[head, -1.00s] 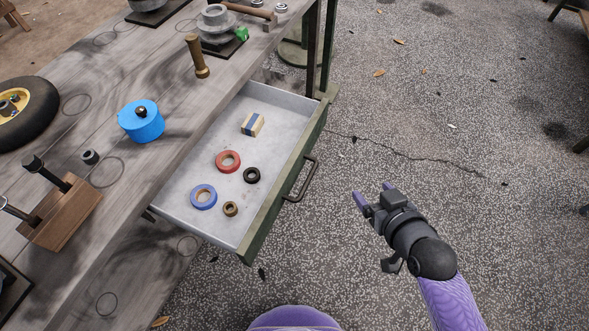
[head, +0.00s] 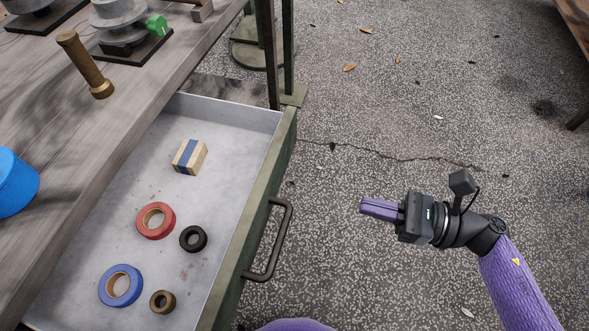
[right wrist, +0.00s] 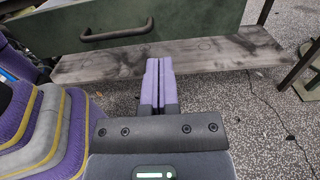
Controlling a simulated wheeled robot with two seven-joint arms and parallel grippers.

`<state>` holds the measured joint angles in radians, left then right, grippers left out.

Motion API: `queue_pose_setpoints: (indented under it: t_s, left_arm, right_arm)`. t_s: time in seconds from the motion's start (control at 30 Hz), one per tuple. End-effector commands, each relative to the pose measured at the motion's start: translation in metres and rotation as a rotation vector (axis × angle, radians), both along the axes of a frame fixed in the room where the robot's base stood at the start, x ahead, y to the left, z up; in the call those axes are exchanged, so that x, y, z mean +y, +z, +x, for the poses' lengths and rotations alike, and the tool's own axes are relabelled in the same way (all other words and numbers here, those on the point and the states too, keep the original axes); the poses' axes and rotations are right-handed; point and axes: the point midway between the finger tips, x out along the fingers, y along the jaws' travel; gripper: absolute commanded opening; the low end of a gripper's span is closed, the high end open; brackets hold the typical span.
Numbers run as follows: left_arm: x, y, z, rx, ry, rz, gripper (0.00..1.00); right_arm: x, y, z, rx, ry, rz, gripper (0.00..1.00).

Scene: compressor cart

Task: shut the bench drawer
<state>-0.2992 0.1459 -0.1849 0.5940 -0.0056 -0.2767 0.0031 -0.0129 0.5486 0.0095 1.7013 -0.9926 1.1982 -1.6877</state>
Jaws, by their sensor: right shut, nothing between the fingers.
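The bench drawer (head: 226,262) stands open, pulled out from under the wooden bench top. Its dark bar handle (head: 268,240) is on the green front, which also shows in the right wrist view (right wrist: 190,22) with the handle (right wrist: 117,32) at upper left. My right gripper (head: 364,207) is shut and empty, to the right of the handle and apart from it, pointing toward the drawer front. Its purple fingers (right wrist: 158,66) are together in the right wrist view, below the drawer front in the picture. My left gripper is out of view.
In the drawer lie a red ring (head: 156,220), a blue ring (head: 120,285), a black ring (head: 193,239), a brown ring (head: 162,301) and a striped block (head: 189,156). A green bench leg (head: 287,50) stands beyond the drawer.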

Motion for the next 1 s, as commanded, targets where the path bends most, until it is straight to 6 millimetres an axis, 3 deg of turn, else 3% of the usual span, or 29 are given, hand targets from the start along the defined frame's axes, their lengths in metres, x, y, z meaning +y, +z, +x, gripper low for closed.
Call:
queue_pose_setpoints:
  t_s: [0.23, 0.6, 0.8, 1.0]
  left_arm:
    - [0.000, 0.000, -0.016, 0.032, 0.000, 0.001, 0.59]
    - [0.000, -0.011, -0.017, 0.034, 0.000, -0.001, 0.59]
    - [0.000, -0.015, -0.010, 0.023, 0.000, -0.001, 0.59]
    - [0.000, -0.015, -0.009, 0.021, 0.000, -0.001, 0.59]
  right_arm:
    - [0.043, 0.003, 0.013, -0.008, 0.004, 0.004, 0.00]
    - [0.114, 0.003, 0.036, -0.004, 0.002, 0.005, 0.00]
    - [0.130, 0.003, 0.042, -0.003, 0.000, 0.003, 0.00]
    - [0.131, 0.004, 0.042, -0.003, 0.000, 0.002, 0.00]
